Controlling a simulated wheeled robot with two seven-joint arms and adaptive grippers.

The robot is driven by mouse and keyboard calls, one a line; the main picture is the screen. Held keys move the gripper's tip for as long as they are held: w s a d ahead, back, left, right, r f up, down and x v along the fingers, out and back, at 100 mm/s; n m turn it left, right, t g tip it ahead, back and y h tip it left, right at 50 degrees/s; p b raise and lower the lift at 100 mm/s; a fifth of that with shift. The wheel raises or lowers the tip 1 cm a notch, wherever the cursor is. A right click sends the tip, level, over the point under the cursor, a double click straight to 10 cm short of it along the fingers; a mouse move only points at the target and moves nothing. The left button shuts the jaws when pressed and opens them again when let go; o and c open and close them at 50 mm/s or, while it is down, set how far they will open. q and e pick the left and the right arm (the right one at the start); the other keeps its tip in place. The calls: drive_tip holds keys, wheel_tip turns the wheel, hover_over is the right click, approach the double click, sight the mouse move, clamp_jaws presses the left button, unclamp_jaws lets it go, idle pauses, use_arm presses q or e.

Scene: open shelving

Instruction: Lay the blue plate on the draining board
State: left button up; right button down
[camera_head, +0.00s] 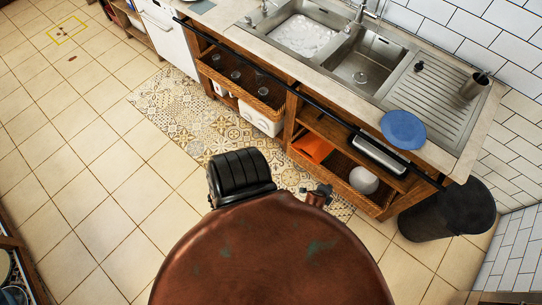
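The blue plate (404,130) is a round disc near the front edge of the counter, to the right of the sinks. Its right part overlaps the front left edge of the draining board (452,100), the ribbed metal surface beside the sink; I cannot tell whether it rests on the board or on the counter. Neither of my grippers shows in the head view.
The right sink basin (362,68) holds a clear glass; the left basin (300,36) holds white suds. A black bin (445,210) stands by the counter's right end.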

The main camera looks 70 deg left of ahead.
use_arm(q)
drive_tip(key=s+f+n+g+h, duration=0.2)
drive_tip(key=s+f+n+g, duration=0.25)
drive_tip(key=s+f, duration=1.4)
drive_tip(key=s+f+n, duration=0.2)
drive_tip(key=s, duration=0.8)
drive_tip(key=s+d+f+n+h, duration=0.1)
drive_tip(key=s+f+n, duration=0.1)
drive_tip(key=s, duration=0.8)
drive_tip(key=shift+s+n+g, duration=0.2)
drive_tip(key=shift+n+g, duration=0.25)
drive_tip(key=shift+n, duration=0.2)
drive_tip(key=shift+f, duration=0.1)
